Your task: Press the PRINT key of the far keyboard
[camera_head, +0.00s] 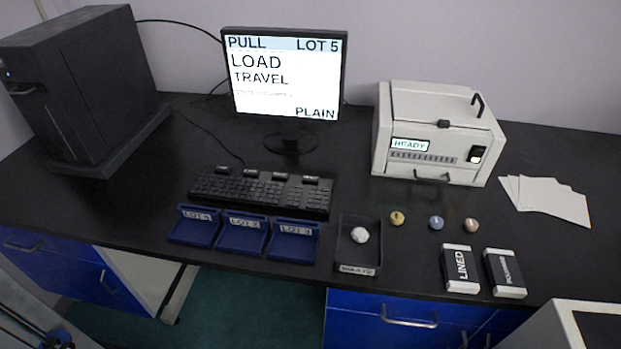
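A black keyboard (262,193) lies on the dark bench in front of the monitor. Several larger raised keys stand along its back edge, one of them at the right end (311,181). Their labels are too small to read, so I cannot tell which is PRINT. Only one keyboard is in view. The monitor (285,75) shows "PULL", "LOT 5", "LOAD", "TRAVEL" and "PLAIN". Neither of my grippers can be made out. Only dark parts, probably of my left arm, show at the bottom left corner, well away from the keyboard.
Blue lot trays (243,235) and a black tray (358,259) with a white lump line the front. A white machine (438,135) reads "READY". Small round pieces (436,222), two labelled boxes (460,269) and white sheets (546,199) lie right. A black tower (82,85) stands left.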

